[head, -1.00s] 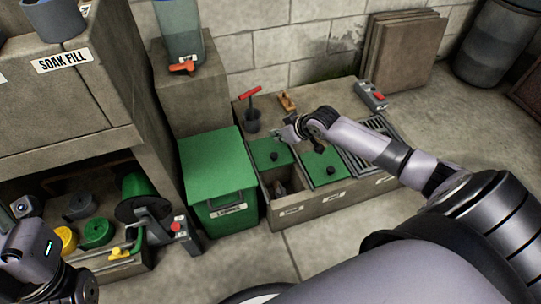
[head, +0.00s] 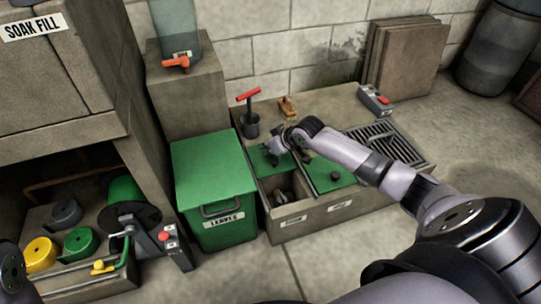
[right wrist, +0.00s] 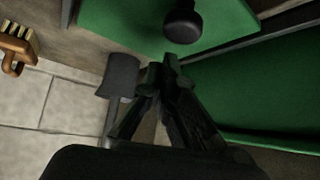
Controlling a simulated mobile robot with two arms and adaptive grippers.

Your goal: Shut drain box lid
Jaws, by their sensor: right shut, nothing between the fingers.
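The drain box (head: 375,195) is a low concrete box with green lids and labels on its front. Its left green lid (head: 258,161) sits toward the back, with a dark opening (head: 282,186) showing in front of it. The right green lid (head: 322,172) has a black knob and lies flat. My right gripper (head: 272,149) is over the left lid, shut and empty. In the right wrist view its closed fingertips (right wrist: 160,72) are near a green lid (right wrist: 120,25) with a black knob (right wrist: 183,24); contact cannot be told. Only a sliver of my left arm shows; its gripper is out of view.
A green leaves bin (head: 215,182) stands left of the box. Behind the lids are a dark cup with a red-handled tool (head: 250,122) and a wooden brush (head: 287,108). A grate (head: 388,142) and a control box (head: 374,99) are at the right.

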